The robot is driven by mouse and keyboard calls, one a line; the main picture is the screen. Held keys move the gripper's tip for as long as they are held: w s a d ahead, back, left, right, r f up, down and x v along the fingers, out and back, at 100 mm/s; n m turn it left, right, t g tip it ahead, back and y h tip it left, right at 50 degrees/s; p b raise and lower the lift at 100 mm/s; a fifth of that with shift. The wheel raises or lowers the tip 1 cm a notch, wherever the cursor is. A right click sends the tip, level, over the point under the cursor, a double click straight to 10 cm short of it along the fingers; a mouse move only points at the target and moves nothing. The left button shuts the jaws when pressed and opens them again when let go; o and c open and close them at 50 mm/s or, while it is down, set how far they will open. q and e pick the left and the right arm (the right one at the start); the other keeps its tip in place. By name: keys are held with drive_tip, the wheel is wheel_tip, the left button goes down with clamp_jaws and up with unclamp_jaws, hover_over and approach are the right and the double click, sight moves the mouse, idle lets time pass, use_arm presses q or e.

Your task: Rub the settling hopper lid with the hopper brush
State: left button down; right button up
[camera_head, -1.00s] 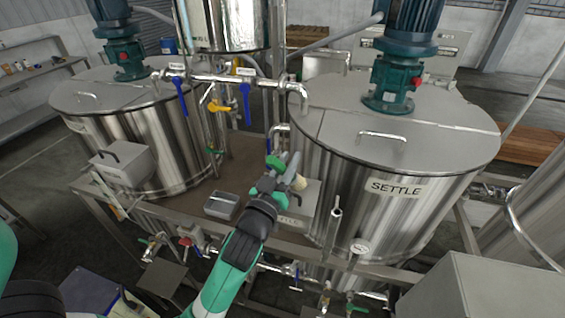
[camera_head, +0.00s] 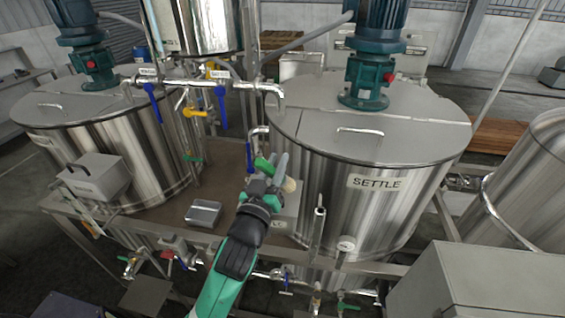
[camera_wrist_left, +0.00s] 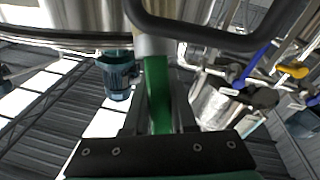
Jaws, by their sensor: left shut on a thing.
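My left gripper (camera_head: 268,178) is shut on the hopper brush, whose green handle (camera_wrist_left: 158,95) lies between the fingers in the left wrist view. Its pale bristle end (camera_head: 289,184) shows just right of the fingers in the head view. The settling hopper is the steel tank marked SETTLE (camera_head: 375,182). Its flat grey lid (camera_head: 410,135) carries a small bar handle and a motor. The gripper and brush appear left of this tank and below the lid's rim in the picture, apart from the lid top. My right gripper is not in view.
A green-blue motor (camera_head: 372,60) stands on the lid. Pipes with blue-handled valves (camera_head: 220,105) rise between the two tanks. A thin upright pipe (camera_head: 319,225) stands before the hopper. A grey tray (camera_head: 204,214) lies on the bench. The lid's front part is clear.

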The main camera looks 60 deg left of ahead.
use_arm(q)
drive_tip(key=shift+s+a+p, duration=1)
drive_tip(key=shift+s+a, duration=0.95)
drive_tip(key=shift+s, duration=0.4)
drive_tip(key=shift+w+d+f+b, duration=0.1)
drive_tip(key=shift+w+d+b, duration=0.55)
drive_tip(key=shift+w, duration=0.3)
drive_tip(key=shift+w+d+r+b, duration=0.1)
drive_tip(key=shift+w+d+b, duration=0.35)
drive_tip(key=shift+w+d, duration=0.4)
drive_tip(key=shift+w+d+f+b, duration=0.1)
drive_tip(key=shift+w+d+b, duration=0.5)
drive_tip(key=shift+w, duration=0.45)
drive_tip(key=shift+w+d, duration=0.25)
drive_tip(key=shift+s+a, duration=0.15)
drive_tip(key=s+a+p, duration=0.1)
drive_tip(key=s+a, duration=0.1)
drive_tip(key=shift+s+a, duration=0.1)
drive_tip(key=shift+s, duration=0.25)
drive_tip(key=shift+a, duration=0.1)
